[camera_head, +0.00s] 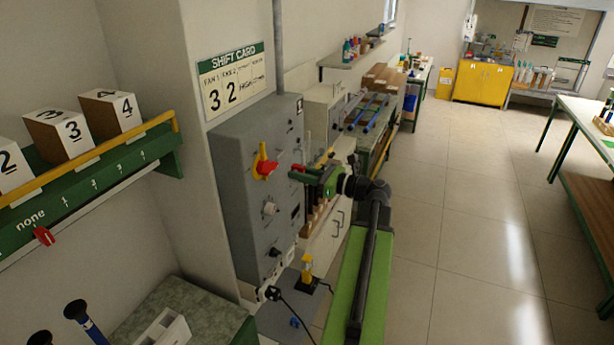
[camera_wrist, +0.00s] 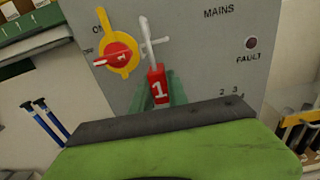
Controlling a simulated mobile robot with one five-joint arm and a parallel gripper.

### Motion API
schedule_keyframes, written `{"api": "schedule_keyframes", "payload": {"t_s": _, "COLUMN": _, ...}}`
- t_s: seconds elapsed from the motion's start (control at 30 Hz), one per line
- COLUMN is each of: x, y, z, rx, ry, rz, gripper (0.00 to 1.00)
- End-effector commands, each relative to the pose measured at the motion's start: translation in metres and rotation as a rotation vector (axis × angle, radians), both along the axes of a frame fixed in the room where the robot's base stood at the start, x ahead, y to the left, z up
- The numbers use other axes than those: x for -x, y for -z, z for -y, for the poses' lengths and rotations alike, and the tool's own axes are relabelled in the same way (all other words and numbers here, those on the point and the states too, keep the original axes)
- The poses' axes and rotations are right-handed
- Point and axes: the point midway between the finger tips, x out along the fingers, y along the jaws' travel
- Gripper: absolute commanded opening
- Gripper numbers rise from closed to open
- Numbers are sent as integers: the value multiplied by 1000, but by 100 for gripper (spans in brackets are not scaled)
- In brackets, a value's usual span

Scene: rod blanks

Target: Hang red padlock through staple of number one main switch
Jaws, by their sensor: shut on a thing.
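A red padlock marked 1 (camera_wrist: 158,88) stands upright between the green fingers of my gripper (camera_wrist: 160,97), its pale shackle (camera_wrist: 148,40) pointing up. My gripper is shut on it. In the head view my gripper (camera_head: 303,174) is in front of the grey switch cabinet (camera_head: 235,150), right of the main switch. The main switch has a yellow plate (camera_wrist: 131,30) and a red handle (camera_wrist: 118,56), and it also shows in the head view (camera_head: 264,166). A pale crossing bar, perhaps the staple, meets the shackle in the wrist view; I cannot tell whether it is threaded.
A green shelf (camera_head: 100,175) with numbered boxes is at the left, with another red item (camera_head: 43,236) hanging from its front. A yellow-topped device (camera_head: 307,268) stands low below the gripper. The tiled floor (camera_head: 440,220) at the right is clear.

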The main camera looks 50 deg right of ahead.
Motion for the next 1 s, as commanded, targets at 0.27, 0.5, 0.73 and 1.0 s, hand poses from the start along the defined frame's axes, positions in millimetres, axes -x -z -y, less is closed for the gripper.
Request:
{"api": "schedule_keyframes", "payload": {"t_s": 0.27, "x": -26, "y": 0, "z": -7, "rx": 0, "ry": -2, "rz": 0, "gripper": 0}}
{"api": "schedule_keyframes", "payload": {"t_s": 0.5, "x": -47, "y": 0, "z": -13, "rx": 0, "ry": -3, "rz": 0, "gripper": 0}}
{"api": "schedule_keyframes", "payload": {"t_s": 0.73, "x": -57, "y": 14, "z": -15, "rx": 0, "ry": -1, "rz": 0, "gripper": 0}}
{"api": "schedule_keyframes", "payload": {"t_s": 1.0, "x": -57, "y": 20, "z": -16, "rx": 0, "ry": -2, "rz": 0, "gripper": 0}}
